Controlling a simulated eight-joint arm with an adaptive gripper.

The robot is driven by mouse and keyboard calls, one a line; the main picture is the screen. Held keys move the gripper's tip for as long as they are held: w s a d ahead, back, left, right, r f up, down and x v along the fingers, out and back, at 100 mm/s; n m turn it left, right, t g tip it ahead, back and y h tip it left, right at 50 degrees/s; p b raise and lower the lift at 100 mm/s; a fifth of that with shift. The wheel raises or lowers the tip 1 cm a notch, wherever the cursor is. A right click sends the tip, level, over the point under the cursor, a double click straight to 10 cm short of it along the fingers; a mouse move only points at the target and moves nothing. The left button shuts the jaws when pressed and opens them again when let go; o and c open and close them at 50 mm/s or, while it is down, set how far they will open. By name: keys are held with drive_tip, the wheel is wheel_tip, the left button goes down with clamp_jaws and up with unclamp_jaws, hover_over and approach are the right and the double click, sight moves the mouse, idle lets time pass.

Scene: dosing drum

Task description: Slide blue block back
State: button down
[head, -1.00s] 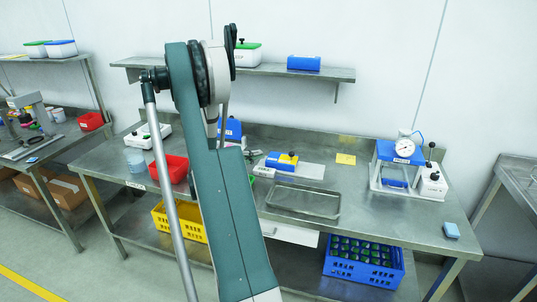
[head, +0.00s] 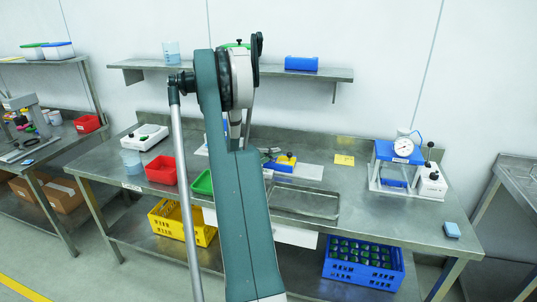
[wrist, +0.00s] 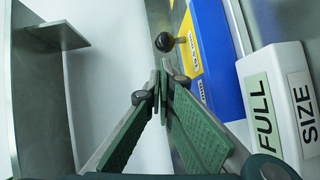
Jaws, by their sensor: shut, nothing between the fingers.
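The blue block (head: 284,168), with a yellow top and a black knob, sits on a pale plate (head: 308,172) on the bench. In the wrist view the blue block (wrist: 216,50) runs down the right of centre, with its yellow label and black knob toward the top. My gripper (wrist: 162,82) is shut and empty, its green-padded fingertips together to the left of the block. I cannot tell whether they touch it. In the head view my arm hides most of the gripper; a small grey part shows just left of the block.
A white block marked FULL SIZE (wrist: 288,95) stands beside the blue block. A shallow metal tray (head: 304,213) lies in front. A red bin (head: 161,169) and a green bin (head: 202,183) are to the left, a dial gauge stand (head: 398,165) to the right. A wall shelf (head: 345,75) hangs behind.

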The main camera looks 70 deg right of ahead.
drive_tip(key=shift+s+d+f, duration=0.15)
drive_tip(key=shift+s, duration=0.55)
drive_tip(key=shift+s, duration=0.1)
drive_tip(key=shift+s, duration=0.3)
drive_tip(key=s+b, duration=0.1)
drive_tip(key=s, duration=1.1)
drive_tip(key=shift+s, duration=0.15)
